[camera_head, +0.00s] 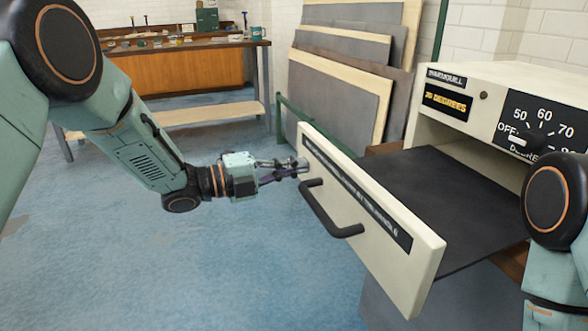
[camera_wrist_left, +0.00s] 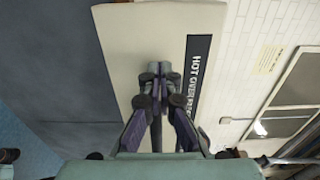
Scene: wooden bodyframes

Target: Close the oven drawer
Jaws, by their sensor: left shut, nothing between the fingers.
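The oven (camera_head: 465,85) stands at the right with a cream body and a dial. Its drawer is pulled out, with a cream front panel (camera_head: 420,268), a black label strip and a dark flat tray (camera_head: 440,195) behind it. A black bar handle (camera_head: 325,215) is on the front. My left gripper (camera_head: 303,166) is shut and empty at the far end of the drawer front, near the label and above the handle. In the left wrist view its fingertips (camera_wrist_left: 161,75) are in front of the panel (camera_wrist_left: 150,35); I cannot tell whether they touch. My right gripper is not in view.
Several grey boards (camera_head: 340,85) lean on the wall behind the drawer. A green rail (camera_head: 300,112) stands near them. A wooden workbench (camera_head: 190,65) with tools is at the back left. The blue floor (camera_head: 220,270) before the drawer is clear.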

